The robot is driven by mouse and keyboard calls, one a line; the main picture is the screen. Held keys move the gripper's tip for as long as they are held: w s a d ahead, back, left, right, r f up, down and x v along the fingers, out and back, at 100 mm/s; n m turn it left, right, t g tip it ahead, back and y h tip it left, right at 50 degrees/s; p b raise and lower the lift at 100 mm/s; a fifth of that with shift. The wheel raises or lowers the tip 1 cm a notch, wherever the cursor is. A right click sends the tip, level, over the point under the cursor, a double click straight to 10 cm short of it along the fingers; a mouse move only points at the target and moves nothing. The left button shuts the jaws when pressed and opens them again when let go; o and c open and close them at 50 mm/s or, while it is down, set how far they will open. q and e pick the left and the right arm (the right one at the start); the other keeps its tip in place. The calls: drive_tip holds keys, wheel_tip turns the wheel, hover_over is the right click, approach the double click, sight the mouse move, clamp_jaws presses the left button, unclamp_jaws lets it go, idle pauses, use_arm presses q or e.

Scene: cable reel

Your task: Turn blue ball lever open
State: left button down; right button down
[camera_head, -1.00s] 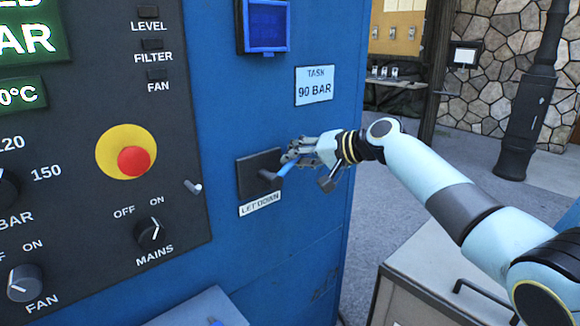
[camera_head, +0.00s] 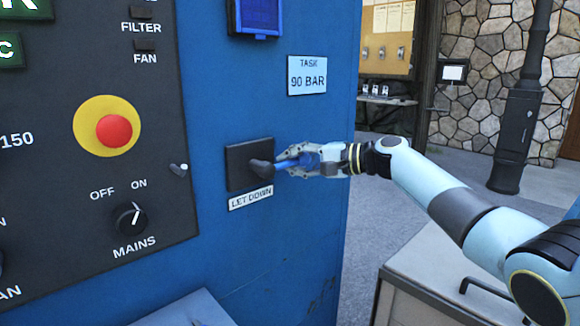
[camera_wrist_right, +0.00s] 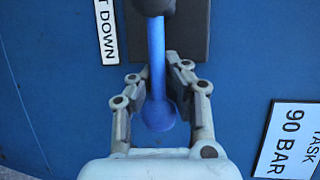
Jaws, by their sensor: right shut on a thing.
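The blue ball lever (camera_head: 288,163) sticks out to the right from a dark pivot on a black plate (camera_head: 240,178), above a "LET DOWN" label (camera_head: 250,198). My right gripper (camera_head: 300,160) comes in from the right and is shut on the lever near its ball end. In the right wrist view the lever's blue rod and ball (camera_wrist_right: 158,112) lie between the two fingers of the right gripper (camera_wrist_right: 160,82). The rod runs up to the dark pivot. My left gripper is in no view.
The blue cabinet (camera_head: 290,240) carries a "TASK 90 BAR" sign (camera_head: 307,76) above the lever. The dark panel at left holds a red button (camera_head: 113,131), the MAINS knob (camera_head: 129,218) and a small toggle (camera_head: 179,169). A grey bench (camera_head: 440,285) stands below my right arm.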

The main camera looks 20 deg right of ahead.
drive_tip(key=shift+d+f, duration=0.15)
drive_tip(key=shift+f, duration=0.05)
drive_tip(key=c, duration=1.3)
unclamp_jaws()
drive_tip(key=shift+s+d, duration=0.25)
drive_tip(key=shift+w, duration=0.1)
drive_tip(key=shift+a, duration=0.1)
drive_tip(key=v, duration=1.2)
drive_tip(key=shift+r, duration=0.1)
